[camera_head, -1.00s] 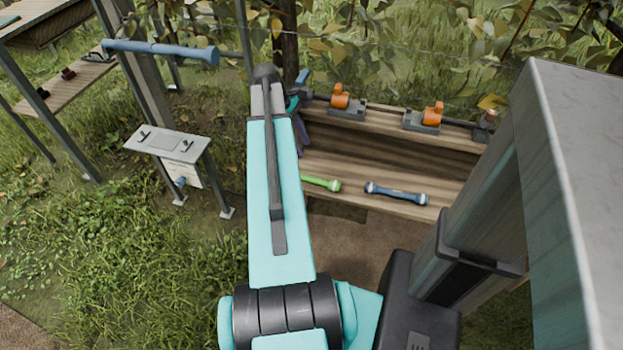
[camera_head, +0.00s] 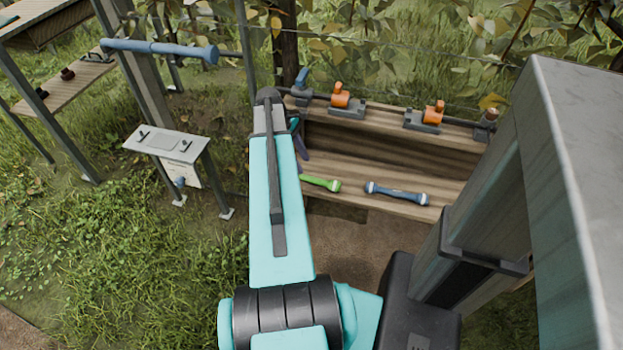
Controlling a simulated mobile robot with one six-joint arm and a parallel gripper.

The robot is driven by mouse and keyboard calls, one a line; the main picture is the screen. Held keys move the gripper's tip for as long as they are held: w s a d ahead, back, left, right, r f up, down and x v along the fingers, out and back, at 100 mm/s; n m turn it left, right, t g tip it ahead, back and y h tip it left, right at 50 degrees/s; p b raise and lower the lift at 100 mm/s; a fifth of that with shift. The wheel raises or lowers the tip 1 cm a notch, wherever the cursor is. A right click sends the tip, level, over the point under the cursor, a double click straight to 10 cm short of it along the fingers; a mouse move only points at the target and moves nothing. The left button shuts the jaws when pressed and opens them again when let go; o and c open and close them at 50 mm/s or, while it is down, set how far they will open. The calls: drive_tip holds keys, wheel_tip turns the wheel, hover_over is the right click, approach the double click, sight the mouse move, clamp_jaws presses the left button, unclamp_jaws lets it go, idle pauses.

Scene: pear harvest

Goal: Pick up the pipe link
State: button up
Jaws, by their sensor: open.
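A short blue pipe piece with pale ends (camera_head: 397,193) lies on the lower wooden shelf, and it looks like the pipe link. A short green piece with a pale end (camera_head: 322,183) lies to its left, its left end close to my arm. My teal arm reaches up the middle of the view and covers the shelf's left end.
The wooden shelf unit (camera_head: 362,203) carries orange-handled valves (camera_head: 343,101) (camera_head: 431,116) on a dark pipe along its top. A long blue pipe (camera_head: 160,49) hangs at upper left above a small grey stand (camera_head: 167,141). A wire and leafy vines run behind. Grass lies at left.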

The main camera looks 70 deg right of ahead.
sight(310, 177)
drive_tip(key=shift+s+f, duration=0.25)
drive_tip(key=shift+f, duration=0.2)
drive_tip(key=shift+b+x, duration=0.45)
drive_tip(key=shift+x, duration=2.7)
drive_tip(key=shift+c, duration=0.2)
clamp_jaws()
